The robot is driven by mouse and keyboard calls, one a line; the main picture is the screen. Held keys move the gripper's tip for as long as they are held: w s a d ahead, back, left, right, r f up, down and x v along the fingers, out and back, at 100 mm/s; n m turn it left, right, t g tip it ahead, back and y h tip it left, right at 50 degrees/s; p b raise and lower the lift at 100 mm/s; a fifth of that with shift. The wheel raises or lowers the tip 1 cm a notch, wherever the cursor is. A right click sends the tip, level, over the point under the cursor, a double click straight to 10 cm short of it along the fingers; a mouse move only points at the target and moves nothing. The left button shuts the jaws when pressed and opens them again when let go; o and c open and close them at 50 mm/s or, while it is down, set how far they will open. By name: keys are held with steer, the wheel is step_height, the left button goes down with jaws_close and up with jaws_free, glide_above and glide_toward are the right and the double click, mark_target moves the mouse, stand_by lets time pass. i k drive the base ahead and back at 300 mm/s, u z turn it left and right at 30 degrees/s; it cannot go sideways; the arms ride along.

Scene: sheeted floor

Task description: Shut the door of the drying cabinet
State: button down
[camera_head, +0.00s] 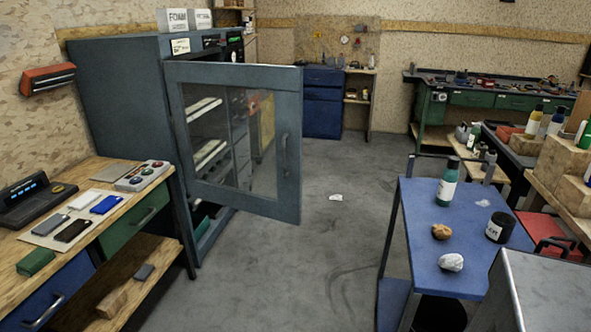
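The drying cabinet (116,95) is a tall blue-grey cabinet at the left, against the wall. Its door (247,205) stands wide open, swung out to the right into the floor space. The door has a blue-grey frame around a clear pane, and shelves show through the pane. A dark vertical handle (285,154) sits on the door's right side. Part of the cabinet's inside is hidden behind the door. My gripper is not in view.
A wooden workbench (75,215) with sample cards and devices stands at the front left. A blue cart (463,205) with a bottle, a jar and lumps stands at the right. Grey floor (340,240) lies clear between them, except for a small white scrap (336,197).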

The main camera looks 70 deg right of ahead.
mark_target(286, 82)
steer(key=z, duration=0.15)
steer(key=i, duration=0.85)
steer(key=z, duration=0.65)
